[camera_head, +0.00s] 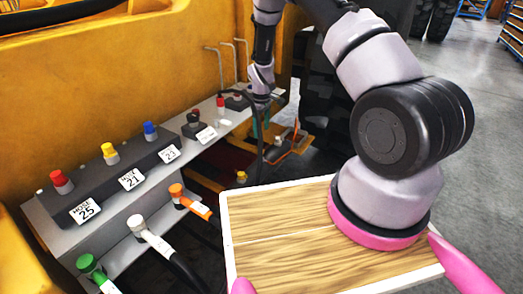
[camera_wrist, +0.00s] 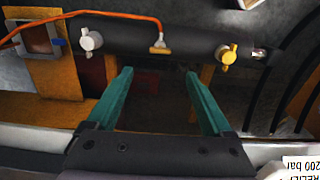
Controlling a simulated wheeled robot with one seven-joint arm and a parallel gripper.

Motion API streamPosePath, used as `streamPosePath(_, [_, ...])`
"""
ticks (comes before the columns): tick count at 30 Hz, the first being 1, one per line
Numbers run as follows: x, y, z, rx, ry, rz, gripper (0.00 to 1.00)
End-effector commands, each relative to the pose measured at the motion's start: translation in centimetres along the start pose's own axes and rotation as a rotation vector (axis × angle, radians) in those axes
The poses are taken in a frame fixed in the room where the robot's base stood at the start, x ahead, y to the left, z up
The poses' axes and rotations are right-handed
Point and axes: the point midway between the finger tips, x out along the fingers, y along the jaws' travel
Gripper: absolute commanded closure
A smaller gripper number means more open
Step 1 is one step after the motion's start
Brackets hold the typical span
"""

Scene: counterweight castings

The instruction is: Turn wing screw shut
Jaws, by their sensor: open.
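In the wrist view, a dark horizontal cylinder (camera_wrist: 185,42) carries a silver wing-shaped screw (camera_wrist: 90,40) at its left and a yellow wing-shaped screw (camera_wrist: 227,54) at its right. The frames do not show which one the task means, or how far either is turned. My gripper (camera_wrist: 158,76) is open, with two teal fingers apart and nothing between them. Both screws lie beyond the fingertips and outside the gap. In the head view, my gripper (camera_head: 262,125) is small and partly hidden near the end of the grey shelf; a small yellow piece (camera_head: 241,176) shows below it.
A grey shelf (camera_head: 60,207) holds labelled colored knobs, with hose couplings below. A wooden tray (camera_head: 275,262) is at front. The yellow body wall (camera_head: 130,60) stands behind.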

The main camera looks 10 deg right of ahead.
Motion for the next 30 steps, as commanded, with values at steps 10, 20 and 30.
streamPosePath(10, [4.9, -0.1, 0.2, -0.007, -0.007, -0.002, 0.15])
streamPosePath(20, [10.2, 0.0, 0.1, -0.006, -0.005, -0.001, 0.15])
streamPosePath(30, [11.3, 0.0, 0.1, -0.006, -0.003, 0.000, 0.15])
